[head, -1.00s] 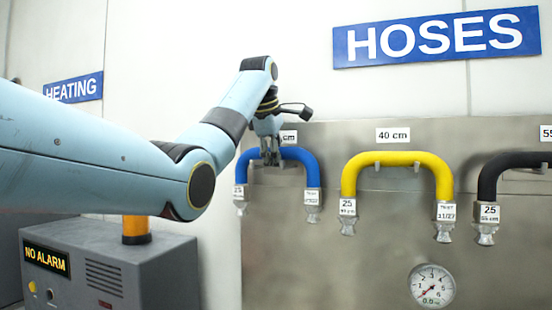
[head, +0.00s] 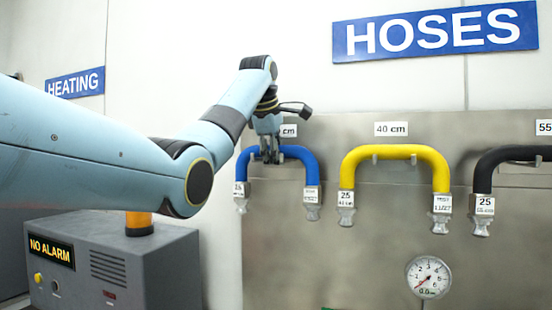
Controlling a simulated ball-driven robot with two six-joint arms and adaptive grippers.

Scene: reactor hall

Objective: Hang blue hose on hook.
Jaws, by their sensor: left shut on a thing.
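The blue hose (head: 299,153) is bent in an arch against the metal panel, its two metal-ended, labelled legs hanging down. My left gripper (head: 270,157) is shut on the top of the hose, left of its middle. The hose is at the panel's left, under a partly covered "cm" label. The hook behind the blue hose is hidden by the gripper and hose, so I cannot tell whether the hose rests on it. My right gripper is not in view.
A yellow hose (head: 397,152) hangs on hooks under the "40 cm" label, close to the right. A black hose (head: 507,157) hangs further right. A pressure gauge (head: 428,277) is low on the metal panel (head: 330,235). A grey alarm box (head: 120,265) stands at lower left.

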